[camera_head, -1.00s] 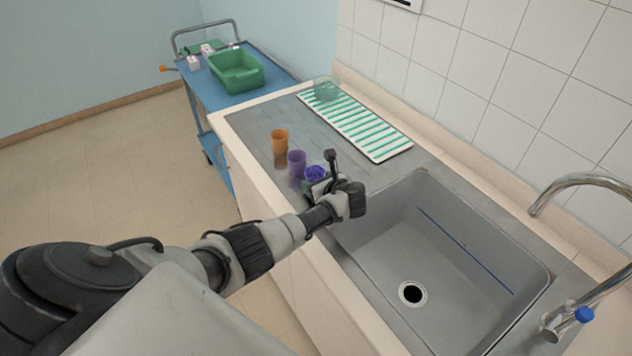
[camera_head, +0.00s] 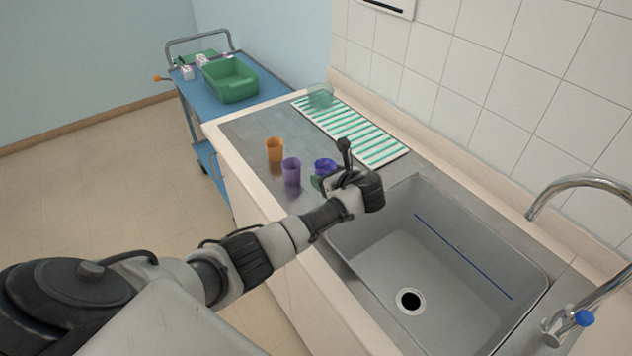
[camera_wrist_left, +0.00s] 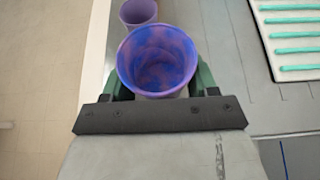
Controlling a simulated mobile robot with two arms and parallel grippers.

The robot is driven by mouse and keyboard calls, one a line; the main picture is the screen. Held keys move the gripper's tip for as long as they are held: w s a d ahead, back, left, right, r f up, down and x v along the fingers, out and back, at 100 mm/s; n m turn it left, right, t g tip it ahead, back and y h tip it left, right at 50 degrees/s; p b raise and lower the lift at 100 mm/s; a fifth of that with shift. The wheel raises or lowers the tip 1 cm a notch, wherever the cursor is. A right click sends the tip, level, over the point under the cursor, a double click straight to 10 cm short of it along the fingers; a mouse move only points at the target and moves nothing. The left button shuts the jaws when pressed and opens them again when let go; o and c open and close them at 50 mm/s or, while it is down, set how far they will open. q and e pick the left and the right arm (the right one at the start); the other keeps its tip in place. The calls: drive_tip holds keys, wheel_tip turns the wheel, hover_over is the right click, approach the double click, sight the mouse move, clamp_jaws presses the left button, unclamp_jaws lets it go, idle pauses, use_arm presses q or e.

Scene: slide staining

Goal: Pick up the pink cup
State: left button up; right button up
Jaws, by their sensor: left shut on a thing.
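A pinkish-purple cup with a blue inside (camera_wrist_left: 157,62) is between the green fingers of my left gripper (camera_wrist_left: 160,84) in the left wrist view. My left gripper is shut on this cup, which looks upright. In the head view the cup's blue-violet rim (camera_head: 325,165) shows just beyond the gripper (camera_head: 322,181), and the wrist hides most of its body. The cup appears raised a little above the counter. My right gripper is not in view.
A purple cup (camera_head: 291,171) and an orange cup (camera_head: 274,149) stand on the counter to the left. Behind are a green-striped mat (camera_head: 362,137) and a clear green container (camera_head: 320,95). The sink (camera_head: 440,262) and faucet (camera_head: 580,182) are to the right. A blue cart (camera_head: 197,97) holds a green bin (camera_head: 231,82).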

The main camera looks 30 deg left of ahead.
use_arm(q)
drive_tip(key=shift+w+d+r+b, duration=0.3)
drive_tip(key=shift+d+r, duration=0.45)
drive_tip(key=shift+d, duration=0.45)
drive_tip(key=shift+w+d+r+b, duration=0.15)
drive_tip(key=shift+d+r+b, duration=0.2)
drive_tip(key=shift+d+r, duration=0.65)
drive_tip(key=shift+w+d+r+b, duration=0.3)
drive_tip(key=shift+d+r, duration=0.2)
drive_tip(key=shift+d, duration=0.95)
